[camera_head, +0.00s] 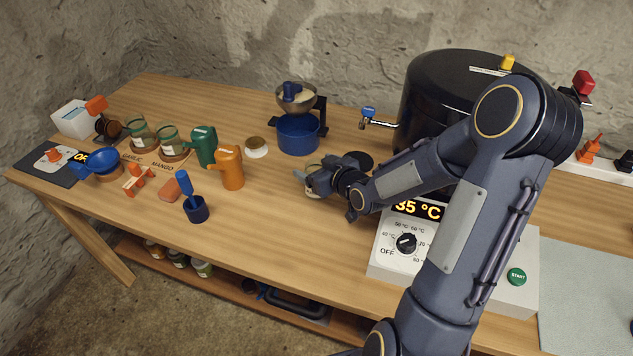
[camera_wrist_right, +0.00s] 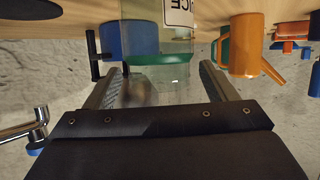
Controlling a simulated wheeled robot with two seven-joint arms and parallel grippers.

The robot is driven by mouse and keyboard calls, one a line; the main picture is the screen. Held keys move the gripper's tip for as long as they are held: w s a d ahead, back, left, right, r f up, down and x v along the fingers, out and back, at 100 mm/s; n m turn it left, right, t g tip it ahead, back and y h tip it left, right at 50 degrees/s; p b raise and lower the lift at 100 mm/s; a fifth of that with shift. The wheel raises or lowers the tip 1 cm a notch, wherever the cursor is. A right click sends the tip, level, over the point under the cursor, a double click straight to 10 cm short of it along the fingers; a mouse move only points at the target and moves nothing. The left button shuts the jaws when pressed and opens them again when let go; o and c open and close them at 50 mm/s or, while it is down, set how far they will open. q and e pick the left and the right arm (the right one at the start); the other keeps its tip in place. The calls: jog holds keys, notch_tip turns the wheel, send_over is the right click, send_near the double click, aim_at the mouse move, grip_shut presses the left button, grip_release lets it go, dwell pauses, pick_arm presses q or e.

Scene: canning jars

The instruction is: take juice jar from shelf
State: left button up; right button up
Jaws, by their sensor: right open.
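The juice jar is a clear glass jar with a white label ending in "ICE". In the wrist view, which is upside down, the jar (camera_wrist_right: 158,68) is between the two spread fingers of my right gripper (camera_wrist_right: 162,85). In the head view the jar (camera_head: 313,192) is at the middle of the wooden table, mostly hidden by my right gripper (camera_head: 312,179). The gripper is open around the jar; I cannot tell whether a finger touches it. My left gripper is not in view.
A lower shelf (camera_head: 225,284) under the table holds several jars. A blue pot (camera_head: 298,134) stands behind the gripper, the heater box (camera_head: 395,262) at its right. Orange (camera_head: 231,168) and green (camera_head: 204,146) jugs stand left. The table front is clear.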

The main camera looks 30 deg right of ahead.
jog(key=shift+x, duration=1.15)
jog(key=c, duration=1.2)
jog(key=shift+o, duration=0.2)
